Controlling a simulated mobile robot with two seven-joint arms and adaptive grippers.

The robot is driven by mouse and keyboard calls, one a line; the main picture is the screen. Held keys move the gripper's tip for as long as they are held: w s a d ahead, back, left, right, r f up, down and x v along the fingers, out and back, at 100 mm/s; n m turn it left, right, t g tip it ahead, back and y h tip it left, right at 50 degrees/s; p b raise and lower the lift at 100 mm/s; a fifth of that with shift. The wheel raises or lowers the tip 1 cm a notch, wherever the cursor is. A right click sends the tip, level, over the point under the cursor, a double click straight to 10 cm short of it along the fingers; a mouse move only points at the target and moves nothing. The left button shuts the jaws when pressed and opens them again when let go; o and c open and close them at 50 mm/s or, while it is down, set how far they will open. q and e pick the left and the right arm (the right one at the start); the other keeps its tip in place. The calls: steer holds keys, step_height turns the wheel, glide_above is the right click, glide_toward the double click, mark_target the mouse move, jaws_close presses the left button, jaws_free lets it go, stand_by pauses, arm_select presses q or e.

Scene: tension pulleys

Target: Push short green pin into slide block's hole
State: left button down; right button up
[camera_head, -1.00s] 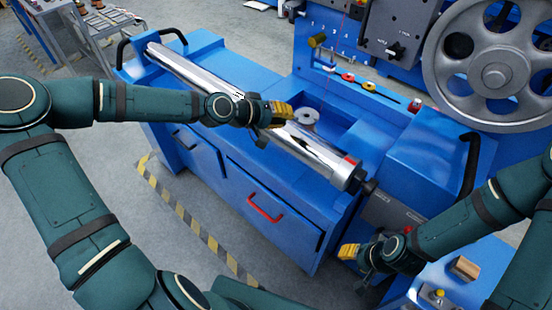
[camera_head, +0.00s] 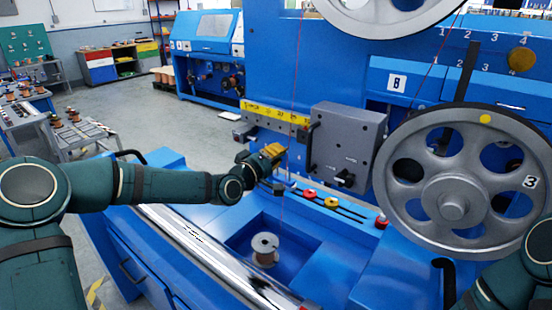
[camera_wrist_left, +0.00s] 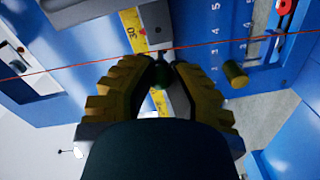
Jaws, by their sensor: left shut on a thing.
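My left gripper (camera_head: 274,153) is in front of the blue machine, near the right part of the yellow scale (camera_head: 270,114). In the left wrist view its yellow fingers (camera_wrist_left: 163,72) are closed around a small dark green piece, which looks like the short green pin (camera_wrist_left: 160,99); the fingers hide much of it. Just beyond the fingertips is a grey block (camera_wrist_left: 156,20) with a small dark spot, beside the scale; it looks like the slide block. The pin appears apart from it, but depth is hard to judge. My right gripper is out of view.
A red wire (camera_wrist_left: 80,66) crosses close to the fingertips. A brass-coloured peg (camera_wrist_left: 236,74) sticks out nearby. A grey box (camera_head: 345,140) stands right of my left gripper, with a large wheel (camera_head: 455,190) beyond. A spool (camera_head: 265,248) sits in the recess below.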

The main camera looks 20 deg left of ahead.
arm_select(q)
steer(key=shift+w+d, duration=0.15)
steer(key=shift+w, duration=0.15)
steer(key=shift+x, duration=1.1)
steer(key=shift+p+x, duration=0.95)
steer(key=shift+x, duration=1.3)
steer(key=shift+w+b, duration=0.1)
steer(key=shift+b, duration=1.05)
steer(key=shift+w+d+r, duration=0.1)
steer(key=shift+x, duration=1.4)
steer(key=shift+w+d, duration=0.15)
steer(key=shift+w, duration=0.15)
